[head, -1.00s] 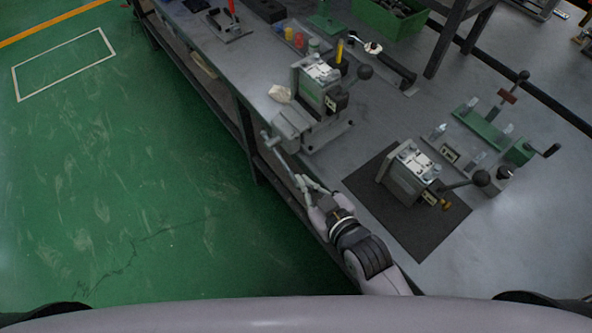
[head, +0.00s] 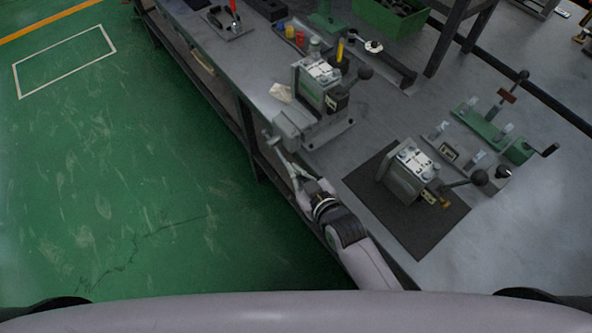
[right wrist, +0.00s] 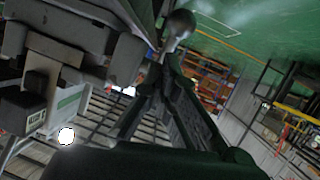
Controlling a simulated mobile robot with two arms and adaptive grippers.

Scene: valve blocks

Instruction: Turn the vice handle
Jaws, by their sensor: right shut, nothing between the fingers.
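The grey vice (head: 294,127) stands at the near edge of the workbench, with a machine block above its jaws. Its handle (head: 276,146) is at the end facing the floor, over the bench edge. My right gripper (head: 289,168) is shut and empty, just below the handle; I cannot tell whether they touch. In the right wrist view the two dark fingers (right wrist: 163,82) come together close to a round grey knob (right wrist: 181,22) on the handle. The vice body (right wrist: 75,50) fills the upper left there. My left gripper is not in view.
The bench (head: 355,135) carries a second valve block (head: 404,172) on a dark mat (head: 428,230), a green fixture (head: 485,126) and a green crate (head: 388,18). Green floor (head: 130,180) left of the bench is open.

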